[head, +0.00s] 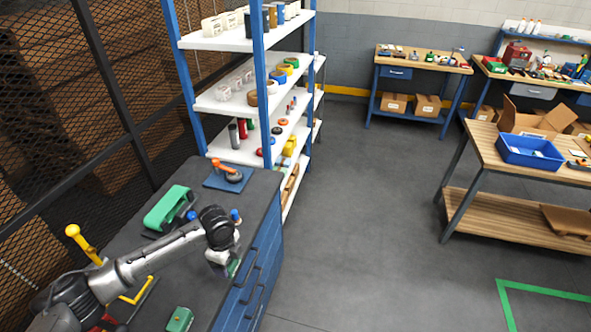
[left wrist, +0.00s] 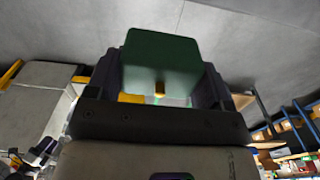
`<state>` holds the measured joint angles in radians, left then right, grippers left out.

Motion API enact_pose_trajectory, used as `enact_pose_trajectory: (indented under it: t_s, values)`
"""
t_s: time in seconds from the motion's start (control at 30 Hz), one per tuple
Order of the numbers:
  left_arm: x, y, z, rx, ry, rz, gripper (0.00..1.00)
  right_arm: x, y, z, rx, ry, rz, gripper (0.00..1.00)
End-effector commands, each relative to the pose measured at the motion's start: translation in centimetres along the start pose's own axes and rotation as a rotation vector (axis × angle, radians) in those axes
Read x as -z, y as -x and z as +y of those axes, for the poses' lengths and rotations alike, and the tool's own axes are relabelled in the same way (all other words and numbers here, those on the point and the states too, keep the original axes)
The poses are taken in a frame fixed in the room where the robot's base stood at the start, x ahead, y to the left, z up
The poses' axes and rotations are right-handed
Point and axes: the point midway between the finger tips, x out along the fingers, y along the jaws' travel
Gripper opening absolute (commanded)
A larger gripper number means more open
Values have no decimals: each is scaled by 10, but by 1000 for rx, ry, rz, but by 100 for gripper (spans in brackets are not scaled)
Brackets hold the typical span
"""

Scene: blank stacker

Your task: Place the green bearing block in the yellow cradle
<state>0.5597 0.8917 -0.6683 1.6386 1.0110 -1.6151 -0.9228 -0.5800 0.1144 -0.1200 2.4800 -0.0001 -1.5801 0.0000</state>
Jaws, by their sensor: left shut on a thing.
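My left gripper (head: 229,268) is in the head view, low centre-left, near the right edge of the dark workbench. It is shut on a green block (left wrist: 160,62), which fills the space between its dark fingers in the left wrist view. Only a small green part of this block (head: 234,268) shows in the head view. A yellow angled frame (head: 139,291) lies on the bench behind my forearm, partly hidden; I cannot tell whether it is the cradle. My right gripper is not in view.
A long green device (head: 168,208) and a blue plate with an orange-handled tool (head: 229,175) stand on the bench (head: 255,200). A small green box (head: 180,319) lies at the front. A yellow-handled lever (head: 82,242) rises at left. A loaded shelf rack (head: 235,103) stands behind.

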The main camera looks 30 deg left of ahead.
Motion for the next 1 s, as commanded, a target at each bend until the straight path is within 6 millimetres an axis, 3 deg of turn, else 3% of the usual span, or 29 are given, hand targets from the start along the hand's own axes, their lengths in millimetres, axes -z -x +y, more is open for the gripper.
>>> enact_pose_trajectory:
  t_s: [0.27,0.67,1.0]
  values:
    - [1,2,-1,2,127,0,29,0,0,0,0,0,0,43]
    - [2,4,11,2,802,2,29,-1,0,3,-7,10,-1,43]
    - [25,5,44,1,1333,2,29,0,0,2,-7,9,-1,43]
